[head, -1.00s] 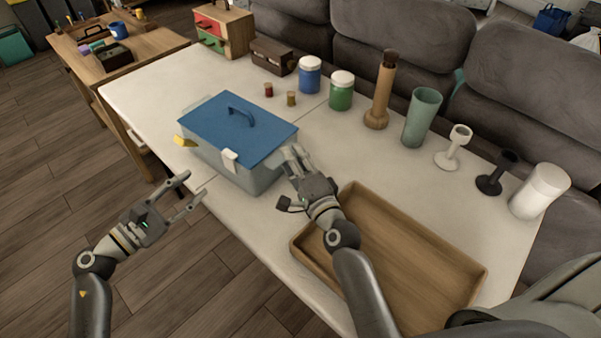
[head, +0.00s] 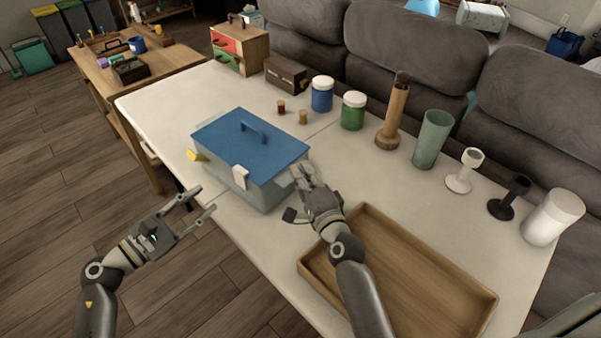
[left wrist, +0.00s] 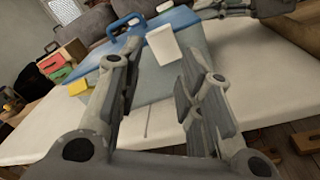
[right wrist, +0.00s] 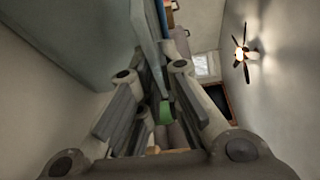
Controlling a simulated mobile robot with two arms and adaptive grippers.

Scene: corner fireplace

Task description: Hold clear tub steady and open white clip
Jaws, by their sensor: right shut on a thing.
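The clear tub (head: 258,195) stands on the white table with its blue lid (head: 250,145) on. The white clip (head: 240,178) is on the tub's front side at the lid's edge; it also shows in the left wrist view (left wrist: 166,45). I cannot tell whether it is fastened. A yellow clip (head: 197,155) sticks out at the tub's left end. My right gripper (head: 302,173) is shut on the tub's right edge. My left gripper (head: 206,198) is open and empty, in front of the tub and apart from the white clip, fingers pointing towards it.
A wooden tray (head: 420,265) lies right of the tub, by my right arm. Blue jar (head: 322,95), green jar (head: 353,111), a green cup (head: 433,140) and other upright items line the back. Two small pots (head: 303,117) stand behind the tub. The sofa borders the table's back.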

